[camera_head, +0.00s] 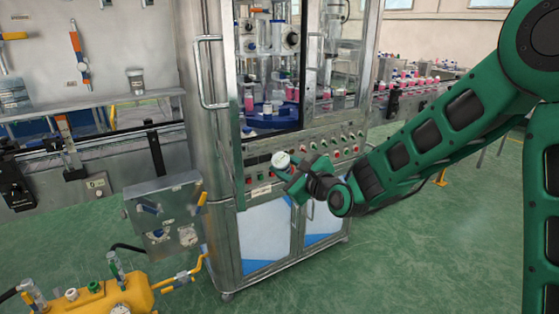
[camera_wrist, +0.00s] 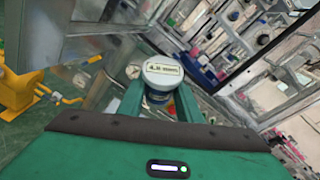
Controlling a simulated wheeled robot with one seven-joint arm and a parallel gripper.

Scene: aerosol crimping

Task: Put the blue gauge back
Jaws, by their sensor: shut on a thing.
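The blue gauge (camera_wrist: 162,75) is between the fingers of my gripper (camera_wrist: 158,100), with its round pale top and printed label facing the wrist camera. A little of its blue body shows below the top. In the head view the gauge is a small pale disc (camera_head: 281,161) at the tip of my gripper (camera_head: 290,172). My gripper is shut on it and holds it in the air in front of the machine's button panel (camera_head: 300,155). The fingers hide much of the gauge's lower part.
The crimping machine (camera_head: 215,130) stands behind, with a bar handle (camera_head: 202,72) and an opening onto a blue turntable (camera_head: 280,113). At left are a shelf (camera_head: 90,103) with a jar (camera_head: 136,82), a metal box (camera_head: 165,220) and a yellow tank (camera_head: 135,293). Green floor is clear at right.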

